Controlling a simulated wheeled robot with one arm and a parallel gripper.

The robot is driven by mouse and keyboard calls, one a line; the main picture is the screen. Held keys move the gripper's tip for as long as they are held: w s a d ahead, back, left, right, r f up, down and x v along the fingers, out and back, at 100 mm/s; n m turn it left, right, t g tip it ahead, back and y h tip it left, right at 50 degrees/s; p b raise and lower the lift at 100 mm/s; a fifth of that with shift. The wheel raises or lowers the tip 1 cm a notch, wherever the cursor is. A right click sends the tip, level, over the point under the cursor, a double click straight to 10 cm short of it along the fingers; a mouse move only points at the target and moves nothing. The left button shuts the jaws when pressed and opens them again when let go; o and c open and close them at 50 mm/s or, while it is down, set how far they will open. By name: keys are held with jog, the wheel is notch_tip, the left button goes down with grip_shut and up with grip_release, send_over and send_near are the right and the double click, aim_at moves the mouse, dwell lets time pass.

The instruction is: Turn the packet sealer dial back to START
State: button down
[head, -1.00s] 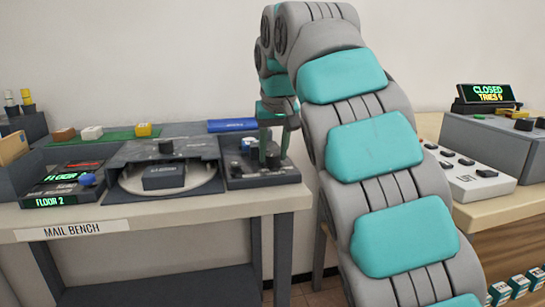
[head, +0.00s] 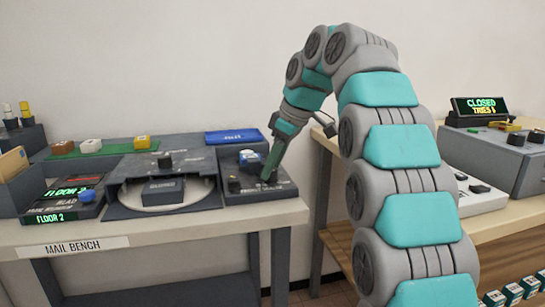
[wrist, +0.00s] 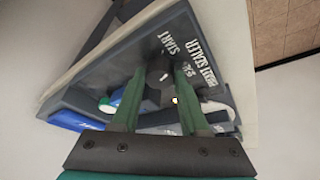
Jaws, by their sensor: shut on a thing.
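The packet sealer (head: 282,189) is a dark grey box at the right end of the mail bench. In the head view the fingers largely hide the dial.
On the mail bench (head: 170,233), left of the sealer, stands a machine with a round plate (head: 193,197). A blue tray (head: 232,136) lies behind the sealer. A second table (head: 455,160) at right carries a box with a CLOSED display (head: 480,106). My arm spans the gap between.

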jog(key=shift+w+r+n+g+p, duration=0.1)
jog(key=shift+n+g+p, duration=0.3)
jog(key=shift+n+p, duration=0.55)
jog(key=shift+n, duration=0.25)
jog(key=shift+c, duration=2.1)
grip_release()
